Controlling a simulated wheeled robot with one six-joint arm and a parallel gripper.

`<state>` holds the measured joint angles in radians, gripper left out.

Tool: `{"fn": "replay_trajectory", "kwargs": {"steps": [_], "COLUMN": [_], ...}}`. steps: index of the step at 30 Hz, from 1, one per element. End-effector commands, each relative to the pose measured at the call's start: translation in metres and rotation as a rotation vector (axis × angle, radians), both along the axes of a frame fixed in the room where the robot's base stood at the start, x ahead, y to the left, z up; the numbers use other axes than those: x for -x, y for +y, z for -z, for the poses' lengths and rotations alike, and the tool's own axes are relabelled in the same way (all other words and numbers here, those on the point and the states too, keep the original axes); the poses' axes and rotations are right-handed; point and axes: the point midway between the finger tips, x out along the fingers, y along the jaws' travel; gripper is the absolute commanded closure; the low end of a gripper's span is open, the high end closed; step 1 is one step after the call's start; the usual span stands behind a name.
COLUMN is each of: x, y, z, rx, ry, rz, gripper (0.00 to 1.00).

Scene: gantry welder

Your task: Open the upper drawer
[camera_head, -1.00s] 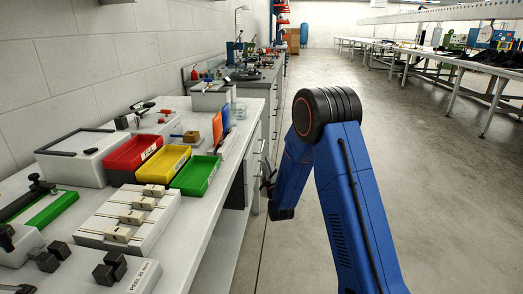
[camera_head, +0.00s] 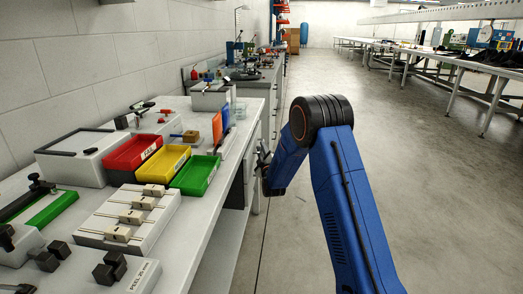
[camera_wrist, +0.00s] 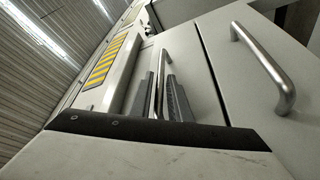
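The upper drawer (camera_wrist: 200,62) has a pale grey front with a metal bar handle (camera_wrist: 162,62). Up in the room lies to the left of the wrist view. My gripper (camera_wrist: 160,84) reaches to this handle, one grey finger on each side of the bar. The fingers look open, with narrow gaps beside the bar. The drawer front looks shut. In the head view, my gripper (camera_head: 263,165) is at the cabinet side under the bench, partly hidden by my arm.
A lower drawer's handle (camera_wrist: 265,68) is to the right in the wrist view. The white bench (camera_head: 205,222) carries red, yellow and green bins (camera_head: 195,174) and a block fixture (camera_head: 130,215). The floor (camera_head: 430,200) to the right is clear.

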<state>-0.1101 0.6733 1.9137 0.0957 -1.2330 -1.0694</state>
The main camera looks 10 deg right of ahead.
Motion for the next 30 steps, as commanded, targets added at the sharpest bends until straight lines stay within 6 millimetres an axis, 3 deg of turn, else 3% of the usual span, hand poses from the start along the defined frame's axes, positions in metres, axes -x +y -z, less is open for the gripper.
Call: {"fn": "replay_trajectory", "kwargs": {"steps": [3, 5, 6, 13, 17, 23, 30], "x": [0.0, 0.0, 0.0, 0.001, 0.004, 0.016, 0.04], "y": [0.0, 0.0, 0.0, -0.002, -0.012, -0.052, -0.126], "z": [0.0, 0.0, 0.0, 0.0, 0.001, 0.001, 0.001], "rx": [0.0, 0.0, 0.0, 0.0, -0.001, 0.0, 0.0], "ry": [0.0, 0.0, 0.0, 0.001, 0.002, 0.002, 0.002], "rz": [0.0, 0.0, 0.0, 0.001, 0.002, 0.005, 0.007], "gripper": [0.83, 0.97, 1.0, 1.0, 1.0, 1.0, 1.0]}}
